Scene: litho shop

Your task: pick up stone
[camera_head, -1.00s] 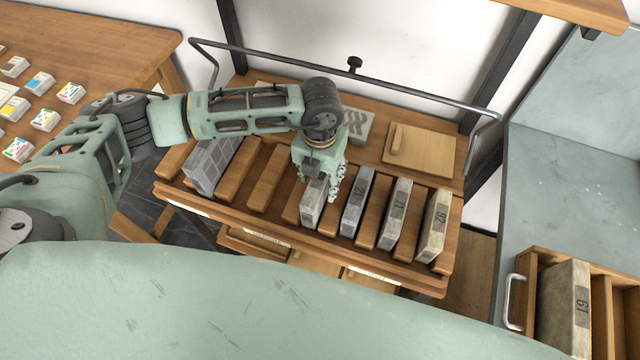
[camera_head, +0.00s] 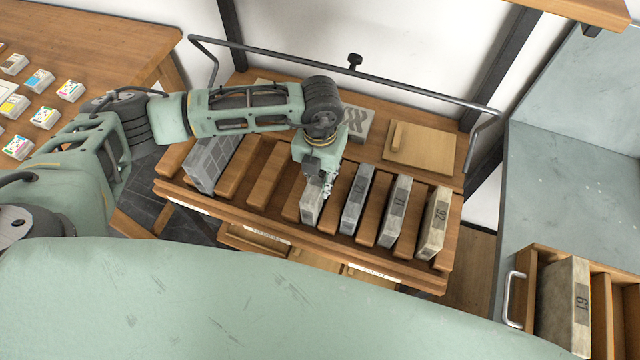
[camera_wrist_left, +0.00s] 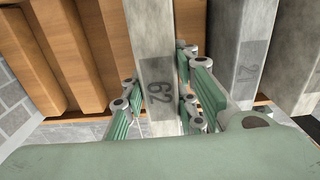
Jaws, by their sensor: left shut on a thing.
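My left gripper (camera_head: 322,184) points down over the wooden rack (camera_head: 262,219) and is shut on a grey stone (camera_head: 311,207). That stone stands on edge in a slot between wooden dividers. My right gripper is not in view.
Behind the slots lie a patterned slab (camera_head: 355,123) and a wooden board (camera_head: 420,148). A metal rail (camera_head: 400,90) runs above the rack's back. A stone marked 61 (camera_head: 565,300) sits in a wooden crate (camera_head: 602,310) at right.

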